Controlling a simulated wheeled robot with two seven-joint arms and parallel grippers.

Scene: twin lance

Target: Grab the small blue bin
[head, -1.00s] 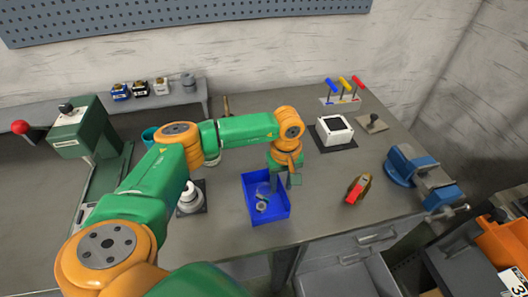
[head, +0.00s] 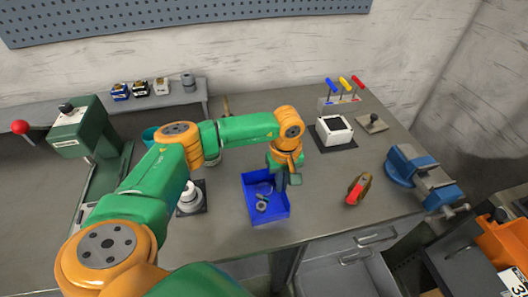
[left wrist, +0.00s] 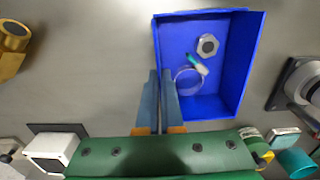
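The small blue bin (head: 262,215) sits on the grey workbench, open side up, with a nut, a clear ring and a small teal-and-white piece inside. My left gripper (head: 290,181) reaches down to the bin's right wall in the head view. In the left wrist view the gripper's fingers (left wrist: 160,85) are close together, one on each side of the wall of the bin (left wrist: 243,60), and appear shut on it. The fingertips partly hide that wall. My right gripper is in neither view.
A grey-white round part (head: 190,196) on a dark pad stands left of the bin. A red-and-olive item (head: 358,189), a white box (head: 334,130) and a blue vise (head: 425,178) are to the right. Bare bench lies between them.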

